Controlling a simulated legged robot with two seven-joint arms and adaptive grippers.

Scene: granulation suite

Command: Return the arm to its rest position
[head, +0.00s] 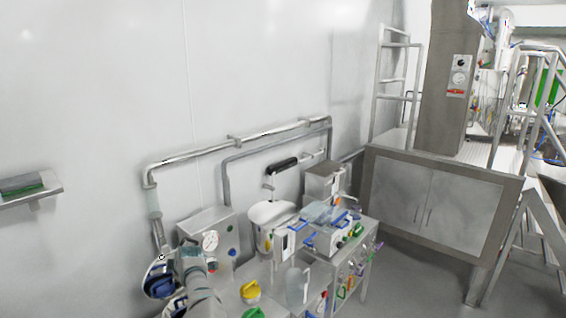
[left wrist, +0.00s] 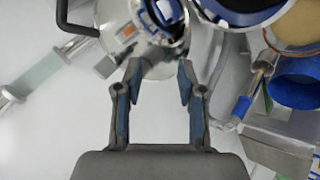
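In the left wrist view my left gripper (left wrist: 159,76) is open, its two dark fingers with blue pads standing apart. I see nothing clamped between them. A shiny rounded metal vessel (left wrist: 160,66) with a black handle (left wrist: 73,22) lies beyond the fingertips. I cannot tell whether the fingertips touch it. In the head view a grey jointed part, perhaps my left arm (head: 198,285), shows at the lower left, beside a blue and silver round fitting (head: 160,279). The left fingers cannot be made out there. My right gripper is in neither view.
Pipes (head: 240,143) run along the white wall. A steel cabinet (head: 432,204) stands at right. A wall shelf (head: 32,193) is at far left. Grey floor (head: 415,280) is clear at right.

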